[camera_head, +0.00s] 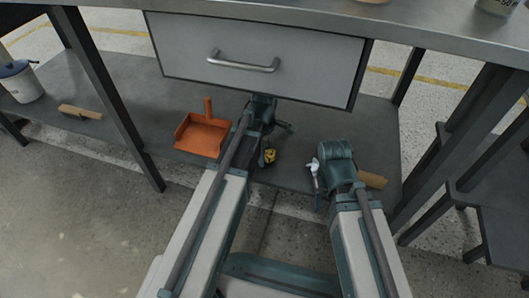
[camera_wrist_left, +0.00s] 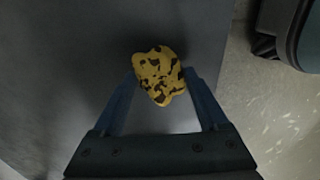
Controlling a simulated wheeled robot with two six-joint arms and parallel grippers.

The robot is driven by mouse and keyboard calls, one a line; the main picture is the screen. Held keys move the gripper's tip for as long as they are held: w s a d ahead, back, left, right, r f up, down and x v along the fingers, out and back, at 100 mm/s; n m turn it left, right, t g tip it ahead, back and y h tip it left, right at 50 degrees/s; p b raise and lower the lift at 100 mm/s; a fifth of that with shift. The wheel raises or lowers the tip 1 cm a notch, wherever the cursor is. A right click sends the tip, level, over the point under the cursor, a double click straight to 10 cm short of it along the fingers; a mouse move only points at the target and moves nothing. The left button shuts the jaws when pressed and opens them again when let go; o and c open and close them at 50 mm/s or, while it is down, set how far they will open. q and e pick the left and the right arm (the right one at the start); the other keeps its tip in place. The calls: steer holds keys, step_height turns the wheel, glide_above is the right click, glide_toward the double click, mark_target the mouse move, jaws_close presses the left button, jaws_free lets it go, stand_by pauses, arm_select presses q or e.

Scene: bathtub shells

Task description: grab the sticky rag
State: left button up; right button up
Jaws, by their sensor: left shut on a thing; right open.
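The sticky rag (camera_wrist_left: 158,76) is a crumpled yellow cloth with dark blotches. In the left wrist view it sits between the fingertips of my left gripper (camera_wrist_left: 160,88), which is shut on it. In the head view the rag (camera_head: 269,155) shows as a small yellow and black lump beside my left gripper (camera_head: 266,142), over the grey lower shelf. I cannot tell whether it still touches the shelf. My right gripper (camera_head: 316,178) is open and empty to the right, near the shelf's front edge; its fingers are partly hidden by its wrist.
An orange dustpan (camera_head: 203,134) lies on the lower shelf (camera_head: 150,100) left of my left gripper. A wooden block (camera_head: 372,180) lies behind my right wrist. A closed drawer (camera_head: 257,55) hangs above. Table legs (camera_head: 110,105) stand at both sides.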

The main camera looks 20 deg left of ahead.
mark_target(266, 154)
arm_select(q)
steer(key=r, duration=0.1)
steer(key=r+p, duration=0.2)
steer(key=shift+s+d, duration=0.25)
steer(key=shift+d, duration=0.05)
steer(key=s+d, duration=0.2)
steer(key=d, duration=0.2)
steer(key=s+d+p, duration=0.1)
steer(key=s+d, duration=0.2)
steer(key=d, duration=0.2)
steer(key=s+d+r, duration=0.1)
steer(key=s+d, duration=0.1)
steer(key=d, duration=0.2)
steer(key=shift+s+d, duration=0.2)
